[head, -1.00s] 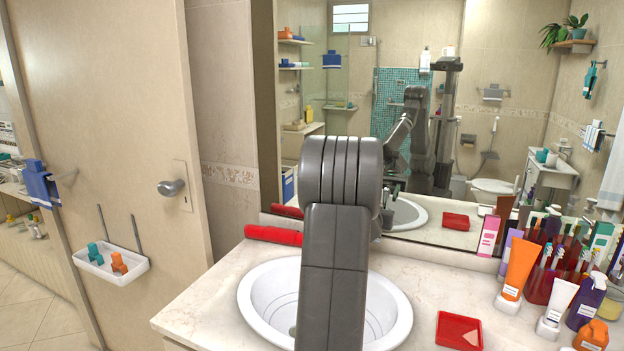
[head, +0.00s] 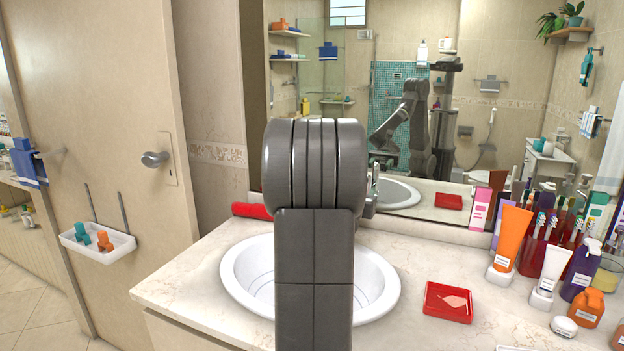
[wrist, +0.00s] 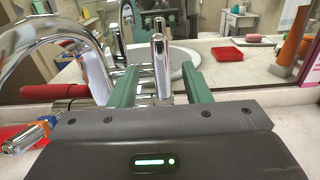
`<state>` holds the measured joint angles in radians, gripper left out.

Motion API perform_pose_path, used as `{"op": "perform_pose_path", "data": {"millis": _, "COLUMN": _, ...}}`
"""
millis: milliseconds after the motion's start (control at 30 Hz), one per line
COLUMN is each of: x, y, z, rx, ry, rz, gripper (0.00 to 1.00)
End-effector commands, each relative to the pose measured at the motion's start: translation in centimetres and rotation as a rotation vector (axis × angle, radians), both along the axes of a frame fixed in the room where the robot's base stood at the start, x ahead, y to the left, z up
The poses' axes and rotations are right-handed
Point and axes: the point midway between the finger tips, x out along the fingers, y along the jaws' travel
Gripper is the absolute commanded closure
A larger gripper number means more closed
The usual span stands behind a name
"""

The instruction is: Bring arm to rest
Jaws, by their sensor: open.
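My grey arm stands bent in the middle of the head view, in front of the white sink basin (head: 238,277). It hides the gripper there. In the wrist view my gripper (wrist: 163,78) shows two green fingers spread apart. An upright chrome tap part (wrist: 160,52) shows between the fingers in the picture; I cannot tell how close it is. Nothing is visibly held.
A chrome spout (wrist: 50,35) curves close at left in the wrist view. A red dish (head: 448,302) lies right of the basin. An orange tube (head: 511,238) and several bottles crowd the counter's right side. A mirror (head: 420,120) stands behind; a door (head: 110,110) is left.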

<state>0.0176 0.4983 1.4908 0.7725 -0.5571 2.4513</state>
Motion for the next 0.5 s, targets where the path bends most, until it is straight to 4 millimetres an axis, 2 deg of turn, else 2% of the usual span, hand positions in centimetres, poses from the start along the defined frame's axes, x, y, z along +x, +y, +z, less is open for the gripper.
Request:
{"op": "perform_pose_path", "data": {"millis": 200, "x": -2.7, "y": 1.1, "z": -0.1, "rx": 0.0, "ry": 0.0, "rz": 0.0, "gripper": 0.56}}
{"op": "perform_pose_path", "data": {"millis": 500, "x": -4.0, "y": 1.7, "z": -0.1, "rx": -0.001, "ry": 0.002, "rz": 0.0, "gripper": 0.56}}
